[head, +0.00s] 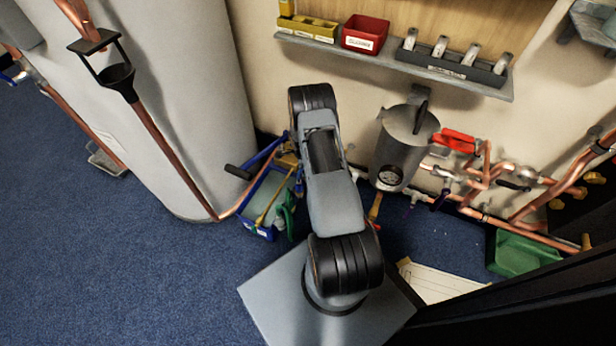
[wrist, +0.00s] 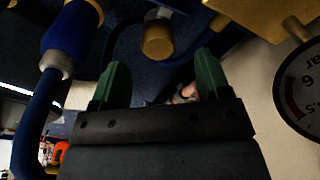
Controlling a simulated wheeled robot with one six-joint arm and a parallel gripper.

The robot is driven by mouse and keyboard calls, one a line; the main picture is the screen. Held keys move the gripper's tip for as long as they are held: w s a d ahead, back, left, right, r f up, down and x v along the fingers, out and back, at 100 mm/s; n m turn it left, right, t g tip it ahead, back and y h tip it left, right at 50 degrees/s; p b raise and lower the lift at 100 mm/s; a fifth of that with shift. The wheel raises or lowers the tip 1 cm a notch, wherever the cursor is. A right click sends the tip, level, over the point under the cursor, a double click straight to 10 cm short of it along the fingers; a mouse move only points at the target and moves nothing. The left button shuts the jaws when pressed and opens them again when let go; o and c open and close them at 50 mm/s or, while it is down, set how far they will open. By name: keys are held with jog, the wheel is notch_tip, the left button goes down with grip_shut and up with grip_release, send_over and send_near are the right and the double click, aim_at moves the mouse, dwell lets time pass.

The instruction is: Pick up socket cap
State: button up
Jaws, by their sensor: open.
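My gripper (wrist: 161,78) shows in the wrist view with its two green fingers apart and nothing between them. A short brass-coloured cylinder (wrist: 158,40) with a round end lies beyond the fingertips, roughly centred on the gap and apart from both. It may be the socket cap, but I cannot tell for sure. In the head view my own arm hides the gripper and whatever is right in front of it.
A pressure gauge (wrist: 305,92) and a brass block (wrist: 250,14) are close on the right. A blue pipe (wrist: 36,125) runs down the left. The head view shows a grey tank (head: 402,145), copper manifold (head: 500,175), blue tray (head: 262,200) and wall shelf (head: 395,66).

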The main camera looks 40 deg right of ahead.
notch_tip(320, 180, down, 5)
jog(key=shift+s+d+r+b, duration=0.15)
jog(key=shift+b, duration=0.9)
jog(key=shift+r, duration=0.1)
jog(key=c, duration=1)
jog(key=shift+c, duration=0.2)
